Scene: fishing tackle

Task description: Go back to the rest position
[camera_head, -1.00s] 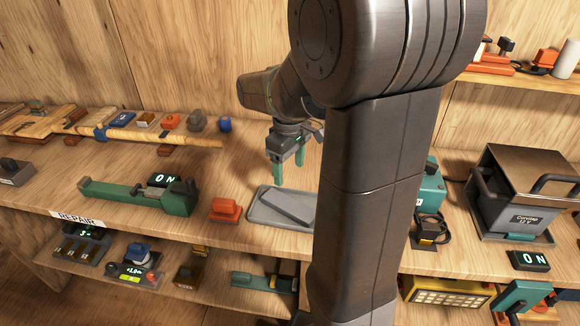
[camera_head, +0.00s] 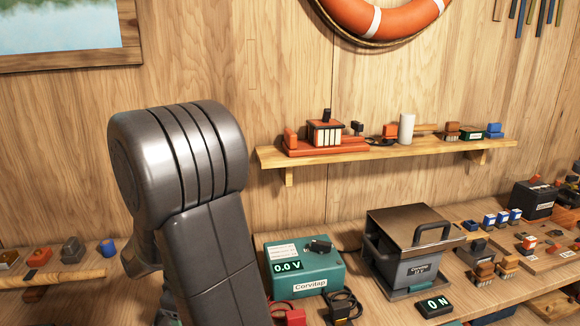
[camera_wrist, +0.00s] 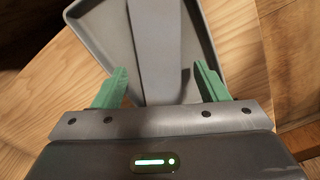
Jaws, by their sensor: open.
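My gripper (camera_wrist: 160,85) shows in the wrist view with its two green fingers apart and nothing between them. It is above a grey tray (camera_wrist: 98,28) on the wooden bench, and a flat grey bar (camera_wrist: 160,45) lies in that tray. In the head view my arm stands at the left, and its bulk hides the gripper and the tray.
To the right of my arm stand a teal Corvitap box (camera_head: 318,278) reading 0.0 V and a dark handled machine (camera_head: 400,262). A small display (camera_head: 434,306) is in front. A wall shelf (camera_head: 385,150) holds small items. An orange life ring (camera_head: 385,18) hangs above.

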